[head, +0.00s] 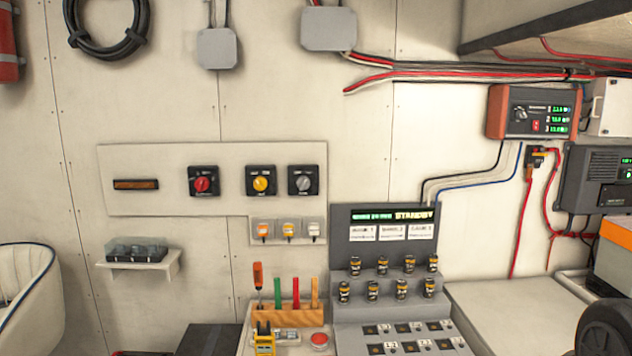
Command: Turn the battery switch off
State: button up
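Three rotary switches on black square plates sit in a row on the pale wall panel (120,185): a red-knobbed switch (203,181), a yellow-knobbed switch (261,181) and a grey-knobbed switch (303,180). Their labels are too small to read, so I cannot tell which is the battery switch. I cannot make out the knob positions for certain. Below the two right switches are three small covered units (289,231), two with orange parts and one with a white part. My gripper is not in view.
A grey console (385,222) with several small cylinders and a "STANDBY" display stands below right. A wooden tool holder (290,312), a yellow meter (264,340) and a red button (319,340) are beside it. A small shelf (140,265) juts out at left. The wall before the switches looks clear.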

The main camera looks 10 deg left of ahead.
aim_at(203, 183)
jog(key=u, duration=1.35)
